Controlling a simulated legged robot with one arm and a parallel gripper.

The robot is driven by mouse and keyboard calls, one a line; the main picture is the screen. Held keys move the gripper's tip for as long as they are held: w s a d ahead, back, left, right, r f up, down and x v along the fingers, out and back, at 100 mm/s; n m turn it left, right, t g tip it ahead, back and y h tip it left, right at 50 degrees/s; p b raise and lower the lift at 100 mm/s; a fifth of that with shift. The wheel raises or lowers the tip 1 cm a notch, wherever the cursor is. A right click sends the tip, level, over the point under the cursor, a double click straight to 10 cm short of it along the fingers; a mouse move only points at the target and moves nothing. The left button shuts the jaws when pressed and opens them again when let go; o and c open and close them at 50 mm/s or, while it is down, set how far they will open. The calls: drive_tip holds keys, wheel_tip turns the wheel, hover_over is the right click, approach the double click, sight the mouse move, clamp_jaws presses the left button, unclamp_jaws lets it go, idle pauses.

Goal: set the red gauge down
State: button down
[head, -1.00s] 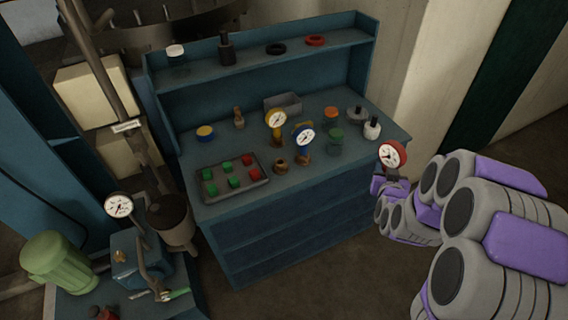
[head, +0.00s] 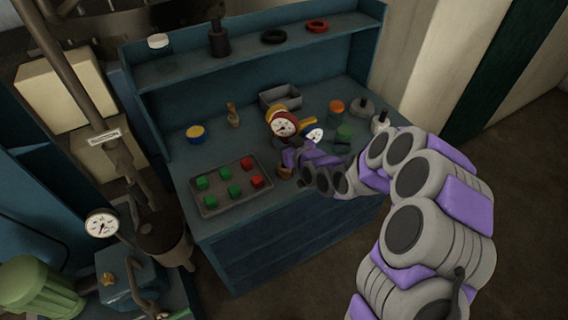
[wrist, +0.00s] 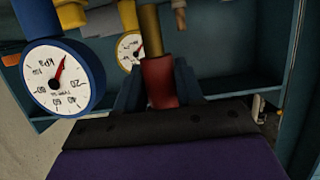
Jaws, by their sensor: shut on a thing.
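A grey tray (head: 212,208) of green and red blocks lies left of my gripper. A blue-and-yellow jar (head: 196,134), a brass fitting (head: 233,116) and a grey bin (head: 279,97) stand behind. Lidded jars stand at the right. Some bare benchtop shows between the tray and jar.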

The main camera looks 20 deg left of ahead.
drive_tip(key=f, duration=0.2)
drive_tip(key=a+f+b, duration=0.1)
drive_tip(key=f, duration=0.2)
drive_tip(key=shift+d+f, duration=0.1)
drive_tip(key=shift+d, duration=0.15)
drive_tip(key=f, duration=0.1)
drive_tip(key=d+f, duration=0.1)
drive_tip(key=f, duration=0.1)
drive_tip(key=shift+d+b, duration=0.2)
drive_tip(key=shift+b, duration=0.15)
drive_tip(key=shift+a+f, duration=0.1)
drive_tip(key=shift+f, duration=0.15)
drive_tip(key=shift+a+r, duration=0.1)
drive_tip(key=shift+a, duration=0.35)
drive_tip(key=c, duration=0.7)
unclamp_jaws()
drive_tip(key=shift+a, duration=0.1)
drive_tip(key=shift+c, duration=0.2)
drive_tip(key=shift+o, duration=0.2)
drive_tip(key=shift+d, duration=0.3)
drive_tip(key=p+v, duration=0.2)
drive_tip(key=v, duration=0.9)
drive_tip(key=shift+s+d+r, duration=0.15)
drive_tip(key=shift+s+r, duration=0.05)
drive_tip(key=shift+s, duration=0.15)
